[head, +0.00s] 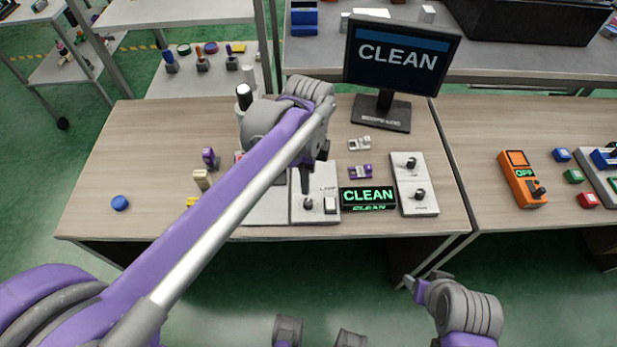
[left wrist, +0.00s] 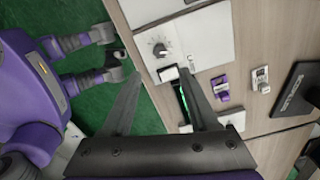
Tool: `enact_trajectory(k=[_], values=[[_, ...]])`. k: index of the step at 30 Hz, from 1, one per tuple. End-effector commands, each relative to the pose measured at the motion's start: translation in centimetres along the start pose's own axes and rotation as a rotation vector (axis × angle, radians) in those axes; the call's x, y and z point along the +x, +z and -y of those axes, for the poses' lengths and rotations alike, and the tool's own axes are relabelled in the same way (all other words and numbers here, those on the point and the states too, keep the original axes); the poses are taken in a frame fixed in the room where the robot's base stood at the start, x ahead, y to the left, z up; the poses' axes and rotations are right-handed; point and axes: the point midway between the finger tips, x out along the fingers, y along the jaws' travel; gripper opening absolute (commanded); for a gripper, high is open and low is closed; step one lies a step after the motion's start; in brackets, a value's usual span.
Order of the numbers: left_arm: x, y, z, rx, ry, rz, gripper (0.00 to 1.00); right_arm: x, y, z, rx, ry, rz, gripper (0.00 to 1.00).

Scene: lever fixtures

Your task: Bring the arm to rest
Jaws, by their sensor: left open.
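My left arm reaches from the lower left across the table in the head view. My left gripper (head: 305,185) points down above the white lamp panel (head: 316,213). In the left wrist view my left gripper (left wrist: 158,72) has its two fingers spread, with nothing between them.
A green-lit CLEAN display (head: 368,198) and a two-knob panel (head: 414,184) sit right of the lamp panel. A monitor (head: 398,58) reading CLEAN stands behind. An orange box (head: 522,179) reading OFF is on the right table. The table's left part is mostly clear.

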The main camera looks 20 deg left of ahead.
Motion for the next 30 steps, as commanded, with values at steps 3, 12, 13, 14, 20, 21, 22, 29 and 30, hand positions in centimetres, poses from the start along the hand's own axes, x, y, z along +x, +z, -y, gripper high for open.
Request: enact_trajectory(k=[3,12,13,14,20,21,22,29,30], values=[[0.0,0.0,0.0,0.0,0.0,0.0,0.6,0.0,0.0,0.0,0.0,0.0,0.0,0.6],[0.0,0.0,0.0,-0.001,0.0,0.0,0.6,0.0,0.0,0.0,0.0,0.0,0.0,0.6],[0.0,0.1,-0.1,-0.007,-0.002,0.0,0.6,0.0,0.0,0.0,0.0,0.0,0.0,0.6],[-0.1,0.1,-0.2,-0.018,-0.006,-0.001,0.6,-0.1,-0.1,0.0,0.0,0.0,0.0,0.6],[-1.6,2.1,-3.4,-0.33,-0.096,-0.029,0.6,-1.7,-1.1,0.0,0.0,0.0,-0.007,0.6],[-1.9,2.7,-4.5,-0.438,-0.126,-0.045,0.6,-2.2,-1.5,0.0,0.0,0.0,-0.009,0.6],[-2.0,3.1,-5.3,-0.526,-0.15,-0.06,0.6,-2.6,-1.8,0.0,0.0,0.0,-0.011,0.6],[-2.0,5.8,-11.0,-1.15,-0.303,-0.223,0.6,-5.3,-3.9,0.0,0.0,0.0,-0.025,0.6],[-1.8,6.0,-11.8,-1.235,-0.319,-0.253,0.6,-5.7,-4.1,0.0,0.0,0.0,-0.028,0.6]])
